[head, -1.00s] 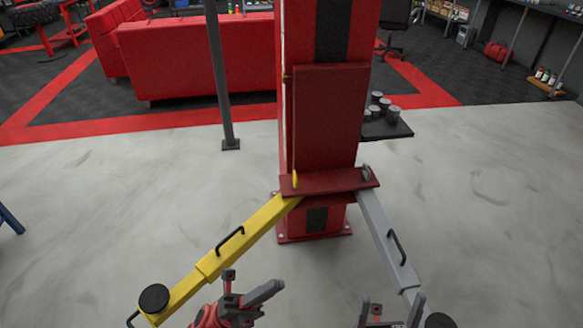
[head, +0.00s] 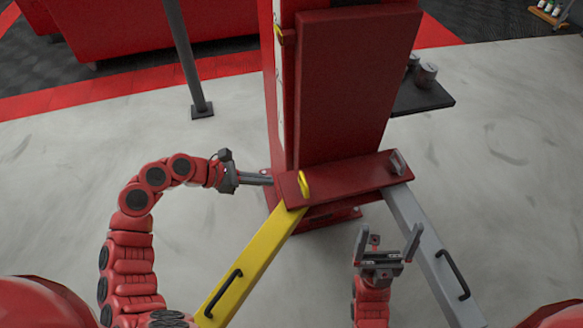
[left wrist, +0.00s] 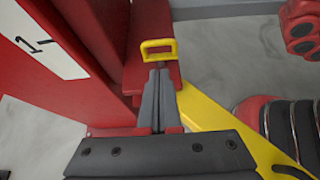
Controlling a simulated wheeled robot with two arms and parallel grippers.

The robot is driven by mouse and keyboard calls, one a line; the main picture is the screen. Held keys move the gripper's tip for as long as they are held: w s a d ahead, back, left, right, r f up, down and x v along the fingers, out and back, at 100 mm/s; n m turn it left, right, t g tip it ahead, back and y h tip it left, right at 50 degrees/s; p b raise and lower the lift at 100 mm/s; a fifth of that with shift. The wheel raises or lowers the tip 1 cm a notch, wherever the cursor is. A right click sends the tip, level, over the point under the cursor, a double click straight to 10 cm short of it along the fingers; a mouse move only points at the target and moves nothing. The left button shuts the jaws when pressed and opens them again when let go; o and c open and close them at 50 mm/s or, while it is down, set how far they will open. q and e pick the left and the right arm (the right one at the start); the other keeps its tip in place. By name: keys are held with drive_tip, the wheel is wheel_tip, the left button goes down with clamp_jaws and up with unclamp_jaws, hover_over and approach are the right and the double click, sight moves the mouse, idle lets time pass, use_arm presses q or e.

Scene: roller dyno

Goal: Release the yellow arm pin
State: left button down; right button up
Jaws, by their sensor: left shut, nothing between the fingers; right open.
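The yellow arm pin (head: 304,185) is a small yellow loop standing on the left end of the red carriage (head: 340,178), above the inner end of the yellow arm (head: 250,262). My left gripper (head: 270,180) is shut and empty, pointing right with its tips just left of the pin. In the left wrist view the pin (left wrist: 158,49) appears just beyond the closed fingertips (left wrist: 160,72); I cannot tell whether they touch. My right gripper (head: 390,243) is open and empty, between the yellow arm and the grey arm (head: 432,250).
The red lift column (head: 345,80) rises behind the carriage. A grey pin (head: 397,162) stands at the carriage's right end. A grey post (head: 185,60) stands at the back left. A dark shelf (head: 425,97) holds cans. Bare floor lies left and right.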

use_arm(q)
drive_tip(key=x, duration=0.9)
drive_tip(key=shift+w+d+f, duration=0.2)
drive_tip(key=shift+d+f, duration=0.05)
drive_tip(key=shift+f, duration=0.05)
drive_tip(key=shift+r, duration=1.6)
